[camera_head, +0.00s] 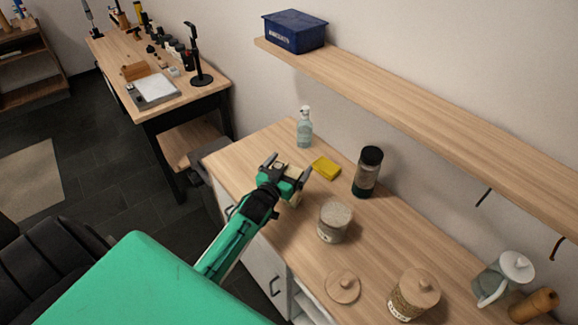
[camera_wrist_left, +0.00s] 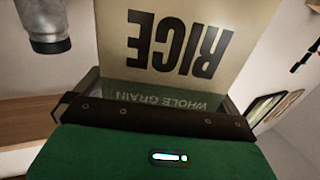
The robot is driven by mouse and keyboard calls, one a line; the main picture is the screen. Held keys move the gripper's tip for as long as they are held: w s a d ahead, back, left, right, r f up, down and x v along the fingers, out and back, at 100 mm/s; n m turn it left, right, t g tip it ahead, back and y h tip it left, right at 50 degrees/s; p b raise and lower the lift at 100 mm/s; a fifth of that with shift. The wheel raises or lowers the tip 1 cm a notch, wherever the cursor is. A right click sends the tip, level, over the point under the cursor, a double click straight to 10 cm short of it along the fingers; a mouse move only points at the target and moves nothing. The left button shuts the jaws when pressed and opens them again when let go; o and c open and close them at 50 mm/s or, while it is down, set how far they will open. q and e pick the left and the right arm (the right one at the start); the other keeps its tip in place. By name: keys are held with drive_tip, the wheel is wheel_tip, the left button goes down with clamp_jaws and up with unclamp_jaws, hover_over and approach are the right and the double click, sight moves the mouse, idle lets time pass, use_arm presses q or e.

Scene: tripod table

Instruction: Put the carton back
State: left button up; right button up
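A pale carton marked RICE, with a green WHOLE GRAIN band (camera_wrist_left: 165,98), fills the middle of the left wrist view, directly in front of my left gripper. In the head view my left gripper (camera_head: 286,172) is over the left part of the wooden counter, with its fingers apart and a small beige patch between them. The carton is mostly hidden there by the gripper and arm. The grey fingers lie along both sides of the carton in the wrist view, but I cannot tell whether they press on it. My right gripper is not in view.
On the counter (camera_head: 250,150) stand a spray bottle (camera_head: 305,128), a yellow sponge (camera_head: 326,168), a dark-lidded jar (camera_head: 367,172), an open jar (camera_head: 334,222), a loose wooden lid (camera_head: 342,287) and a lidded jar (camera_head: 413,295). The shelf (camera_head: 400,95) above holds a blue bin (camera_head: 294,32).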

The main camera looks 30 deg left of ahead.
use_arm(q)
drive_tip(key=shift+r, duration=0.25)
drive_tip(key=s+b, duration=0.3)
drive_tip(key=s, duration=0.9)
drive_tip(key=shift+d, duration=0.3)
drive_tip(key=shift+f, duration=0.1)
